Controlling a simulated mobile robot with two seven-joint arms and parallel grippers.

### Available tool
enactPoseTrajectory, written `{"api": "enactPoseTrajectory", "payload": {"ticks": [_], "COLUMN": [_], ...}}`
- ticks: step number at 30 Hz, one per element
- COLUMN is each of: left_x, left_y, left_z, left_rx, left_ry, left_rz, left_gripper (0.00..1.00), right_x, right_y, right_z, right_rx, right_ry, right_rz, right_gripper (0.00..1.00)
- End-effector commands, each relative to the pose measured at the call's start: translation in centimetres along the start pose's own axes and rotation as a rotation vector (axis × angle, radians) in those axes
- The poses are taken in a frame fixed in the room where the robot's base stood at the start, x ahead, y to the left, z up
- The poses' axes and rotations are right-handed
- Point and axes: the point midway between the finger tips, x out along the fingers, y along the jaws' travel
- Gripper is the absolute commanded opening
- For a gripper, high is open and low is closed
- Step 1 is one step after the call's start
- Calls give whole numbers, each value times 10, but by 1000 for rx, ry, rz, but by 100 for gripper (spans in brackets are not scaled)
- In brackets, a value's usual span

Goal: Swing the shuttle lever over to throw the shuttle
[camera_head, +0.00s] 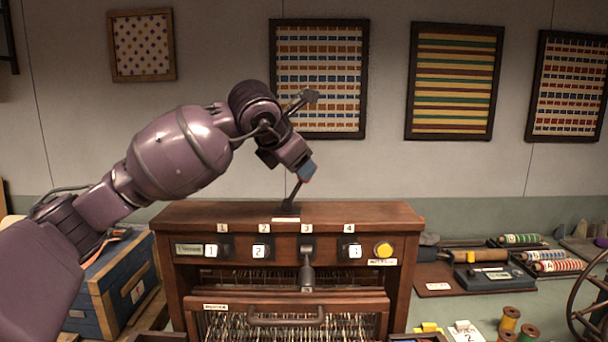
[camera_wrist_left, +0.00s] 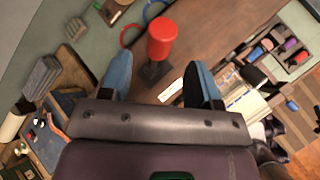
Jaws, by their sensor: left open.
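A wooden cabinet (camera_head: 340,212) stands in front of me, with a dark lever (camera_head: 291,194) rising from its top and leaning right in the head view. In the left wrist view the lever's red knob (camera_wrist_left: 163,36) shows on a short dark stem. My left gripper (camera_head: 306,171) is open above the cabinet top, its blue fingers (camera_wrist_left: 160,66) on either side of the lever in the wrist view. Whether a finger touches the lever cannot be told. In the head view the gripper hides most of the knob. My right gripper is not in view.
The cabinet front has numbered switches, a yellow button (camera_head: 384,249) and a dark handle (camera_head: 306,270) hanging under label 3. A blue wooden box (camera_head: 105,290) stands left. Thread spools (camera_head: 527,334) and a spoked wheel (camera_head: 590,309) are at right. Woven panels hang behind.

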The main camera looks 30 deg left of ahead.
Motion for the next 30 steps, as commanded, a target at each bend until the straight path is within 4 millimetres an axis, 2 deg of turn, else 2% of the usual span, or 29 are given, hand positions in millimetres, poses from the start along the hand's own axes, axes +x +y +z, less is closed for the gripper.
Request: {"api": "enactPoseTrajectory", "payload": {"ticks": [6,11,30], "left_x": [-34,-47,-50], "left_y": [0,0,0], "left_z": [0,0,0], "left_rx": [1,1,1], "left_ry": [0,1,2], "left_rz": [2,1,0], "left_gripper": [57,57,57], "right_x": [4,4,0], "right_y": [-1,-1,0], "right_z": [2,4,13], "right_rx": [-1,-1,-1], "right_ry": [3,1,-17], "right_rz": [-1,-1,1], "right_gripper": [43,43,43]}}
